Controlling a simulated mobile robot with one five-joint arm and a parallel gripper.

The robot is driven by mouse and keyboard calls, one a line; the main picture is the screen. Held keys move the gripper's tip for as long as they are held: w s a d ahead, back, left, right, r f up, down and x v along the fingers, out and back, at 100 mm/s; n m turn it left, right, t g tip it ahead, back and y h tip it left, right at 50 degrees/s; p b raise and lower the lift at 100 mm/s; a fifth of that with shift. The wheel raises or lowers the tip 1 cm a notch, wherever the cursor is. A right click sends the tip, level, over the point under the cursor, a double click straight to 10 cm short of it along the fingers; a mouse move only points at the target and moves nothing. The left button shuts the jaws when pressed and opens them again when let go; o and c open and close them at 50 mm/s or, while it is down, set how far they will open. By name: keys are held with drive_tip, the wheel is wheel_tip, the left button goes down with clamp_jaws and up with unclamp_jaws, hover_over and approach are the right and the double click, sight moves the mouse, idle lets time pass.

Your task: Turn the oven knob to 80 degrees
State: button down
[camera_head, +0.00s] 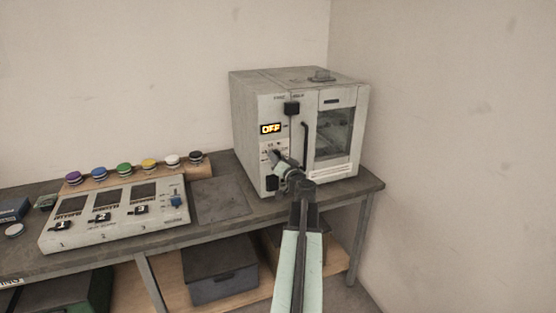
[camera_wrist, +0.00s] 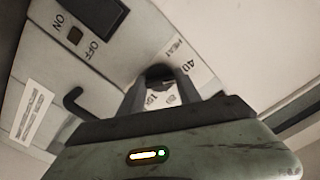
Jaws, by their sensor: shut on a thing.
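The oven (camera_head: 345,178) stands on the right part of the bench, and its display (camera_head: 270,128) reads OFF. My gripper (camera_head: 274,156) is at the left side of the oven's front, below the display. In the wrist view my gripper (camera_wrist: 160,84) has its two fingers shut on the dark oven knob (camera_wrist: 157,71). The fingers hide part of the knob, and I cannot read its setting. The printed marks HEAT and 40 (camera_wrist: 190,66) show to the right of the knob. In the head view my gripper covers the knob.
The oven's glass door (camera_head: 335,134) is closed, with a dark handle (camera_head: 305,142) close to my gripper. A grey box (camera_head: 218,275) is under the bench.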

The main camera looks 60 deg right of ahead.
drive_tip(key=shift+m, duration=7.8)
drive_tip(key=shift+s, duration=0.1)
drive_tip(key=c, duration=0.8)
unclamp_jaws()
drive_tip(key=shift+c, duration=0.2)
